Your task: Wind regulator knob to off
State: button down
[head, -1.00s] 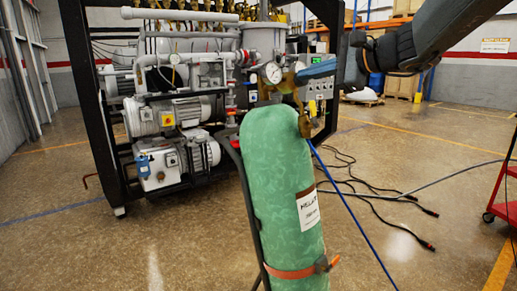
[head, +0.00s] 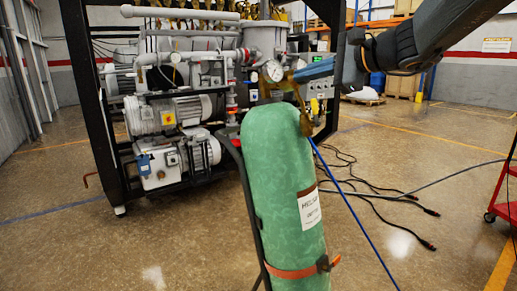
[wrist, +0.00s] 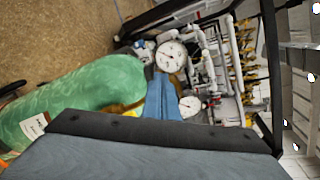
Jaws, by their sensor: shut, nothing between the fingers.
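The green gas cylinder (head: 280,190) stands upright with a slight lean in the head view. It also shows in the wrist view (wrist: 90,90), lying sideways. At its top is the brass regulator (head: 301,100) with a round white gauge (head: 273,72). Two gauges show in the wrist view, one larger (wrist: 171,56) and one smaller (wrist: 190,106). My gripper (head: 294,76) has blue fingers, shut and empty, with the tips at the regulator just right of the gauge. The regulator knob is not clearly visible, and I cannot tell whether the fingers touch it.
A black-framed furnace rig (head: 110,100) with pumps and pipes stands behind the cylinder. A blue hose (head: 350,213) and dark cables (head: 385,195) run over the floor. A red cart (head: 505,190) is at the right edge. The floor at left is clear.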

jog(key=s+d+r, duration=0.2)
jog(key=s+d, duration=0.1)
jog(key=d, duration=0.3)
jog(key=w+a+n+p, duration=0.4)
jog(key=a+n+p, duration=0.1)
jog(key=n+p, duration=0.1)
jog(key=shift+w+a+f+t+p, duration=0.25)
jog(key=shift+w+f+p, duration=0.2)
jog(key=shift+p, duration=0.45)
dwell(0.5)
